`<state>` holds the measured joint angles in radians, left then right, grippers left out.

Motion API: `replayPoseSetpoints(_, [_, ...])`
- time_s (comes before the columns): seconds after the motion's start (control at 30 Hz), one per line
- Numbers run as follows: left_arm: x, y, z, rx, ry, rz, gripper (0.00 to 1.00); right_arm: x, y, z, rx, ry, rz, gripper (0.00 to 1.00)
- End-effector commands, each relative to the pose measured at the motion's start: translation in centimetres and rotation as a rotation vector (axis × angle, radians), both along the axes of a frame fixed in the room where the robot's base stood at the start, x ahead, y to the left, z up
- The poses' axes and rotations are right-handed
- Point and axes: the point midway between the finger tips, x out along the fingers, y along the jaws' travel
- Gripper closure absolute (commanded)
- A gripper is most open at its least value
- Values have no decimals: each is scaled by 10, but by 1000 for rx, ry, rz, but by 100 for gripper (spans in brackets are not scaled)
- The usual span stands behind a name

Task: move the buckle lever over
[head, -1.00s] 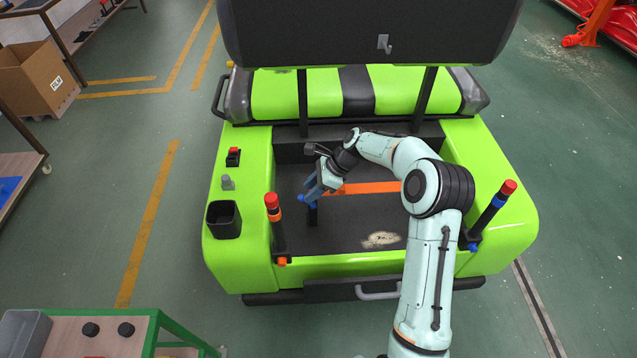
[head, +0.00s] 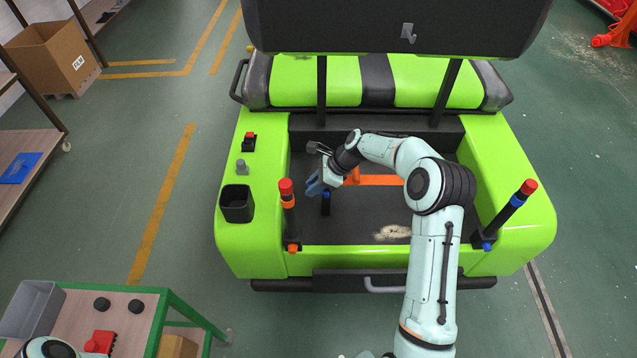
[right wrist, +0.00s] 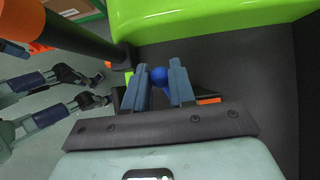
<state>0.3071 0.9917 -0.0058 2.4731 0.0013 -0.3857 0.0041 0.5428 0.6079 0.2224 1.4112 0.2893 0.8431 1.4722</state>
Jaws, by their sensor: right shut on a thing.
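A short dark post with a blue band (head: 326,203) stands on the black floor of the green cart (head: 243,262). My right gripper (head: 313,186) reaches in over this floor, at the upper left of the post. In the right wrist view its two blue-grey fingers (right wrist: 158,84) are closed around a round blue knob (right wrist: 159,76). The knob's stem and the lever below it are hidden by the hand. An orange strip (head: 382,180) lies behind the post. My left gripper is not in view; only a bit of my left arm shows at the lower left.
Red-topped posts stand left (head: 287,205) and right (head: 512,208) at the cart's front corners. A black seatback or panel (head: 390,25) overhangs the top. A green-framed bench (head: 185,300) with a grey bin (head: 30,308) is at lower left.

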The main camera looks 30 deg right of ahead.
Motion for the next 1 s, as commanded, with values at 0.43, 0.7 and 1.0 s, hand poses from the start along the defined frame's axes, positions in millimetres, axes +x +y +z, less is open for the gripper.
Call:
replayPoseSetpoints(0.43, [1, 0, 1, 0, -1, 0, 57, 3, 5, -3, 3, -3, 1, 93])
replayPoseSetpoints(0.7, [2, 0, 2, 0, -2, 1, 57, 6, 11, -11, 1, -2, 0, 93])
replayPoseSetpoints(1.0, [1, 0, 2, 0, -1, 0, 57, 6, 10, -11, 0, -1, -1, 46])
